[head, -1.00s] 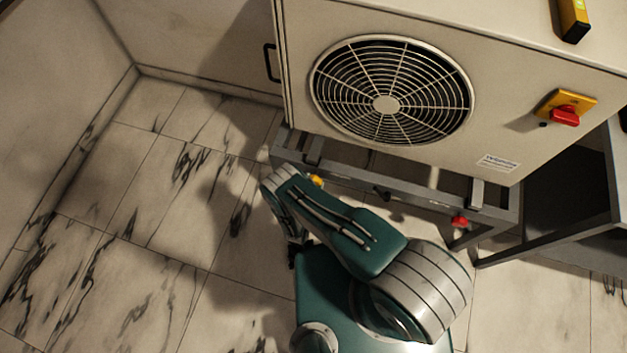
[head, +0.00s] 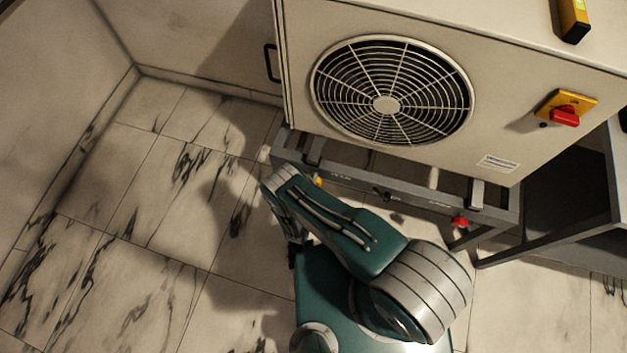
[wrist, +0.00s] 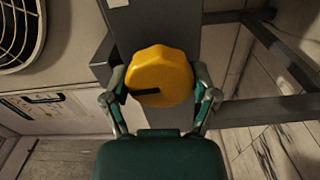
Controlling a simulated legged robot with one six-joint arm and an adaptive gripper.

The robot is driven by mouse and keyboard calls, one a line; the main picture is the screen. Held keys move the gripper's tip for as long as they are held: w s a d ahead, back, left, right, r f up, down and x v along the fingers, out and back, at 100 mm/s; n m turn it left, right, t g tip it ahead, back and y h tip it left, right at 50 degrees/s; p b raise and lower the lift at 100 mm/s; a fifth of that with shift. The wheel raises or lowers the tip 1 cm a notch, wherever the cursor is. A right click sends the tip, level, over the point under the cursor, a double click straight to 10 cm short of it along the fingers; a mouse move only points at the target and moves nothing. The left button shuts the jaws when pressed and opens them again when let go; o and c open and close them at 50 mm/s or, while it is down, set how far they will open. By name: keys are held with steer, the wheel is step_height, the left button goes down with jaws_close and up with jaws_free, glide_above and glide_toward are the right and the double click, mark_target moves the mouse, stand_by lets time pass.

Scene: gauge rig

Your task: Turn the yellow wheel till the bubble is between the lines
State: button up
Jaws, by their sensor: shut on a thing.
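The yellow wheel (wrist: 162,75) is a lobed knob with a dark mark on its face at lower left. My gripper (wrist: 160,90) is shut on it, one finger on each side. In the head view only a small bit of the yellow wheel (head: 318,182) shows past my arm, under the cabinet frame; my fingers are hidden there. A yellow spirit level (head: 573,20) with a green vial lies on the cabinet top, cut off by the upper picture edge. The bubble and lines are too small to make out.
The beige cabinet (head: 385,160) with a round fan grille (head: 390,90) stands on a grey frame (head: 345,178). A red knob (head: 460,222) and a dark knob (head: 381,194) sit along the frame. A red switch (head: 565,116) is on the cabinet front. Marble floor is open at left.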

steer(key=m, duration=0.4)
steer(key=shift+s+d+f, duration=0.15)
steer(key=shift+d+f, duration=0.05)
steer(key=shift+m, duration=1.7)
steer(key=o, duration=1)
steer(key=shift+f, duration=0.1)
steer(key=shift+a, duration=0.15)
steer(key=v, duration=1.2)
